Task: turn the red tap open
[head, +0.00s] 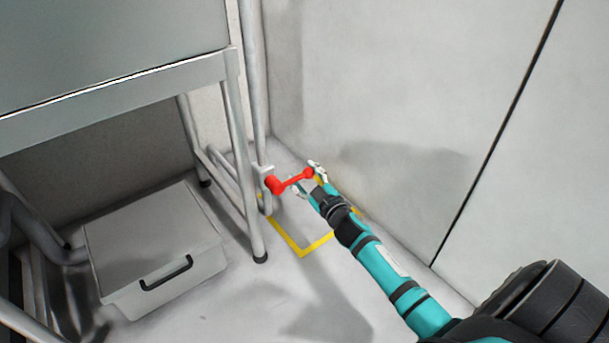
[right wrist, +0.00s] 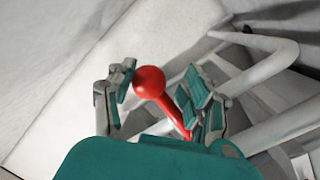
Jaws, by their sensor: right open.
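The red tap (head: 291,181) is mounted on a vertical pale pipe near the corner. Its lever points to the right in the head view and ends in a round red knob. My right gripper (head: 310,178) is open at the knob end of the lever. In the right wrist view the red knob (right wrist: 149,81) and lever lie between the two open fingers (right wrist: 160,100). I cannot tell whether a finger touches the lever. My left gripper is not in view.
A metal-framed table (head: 120,84) stands at the left, its legs close to the pipe (head: 252,80). A grey box (head: 150,235) with a black handle sits under it. Yellow tape (head: 302,251) marks the floor below the tap. A pale wall (head: 400,90) is close on the right.

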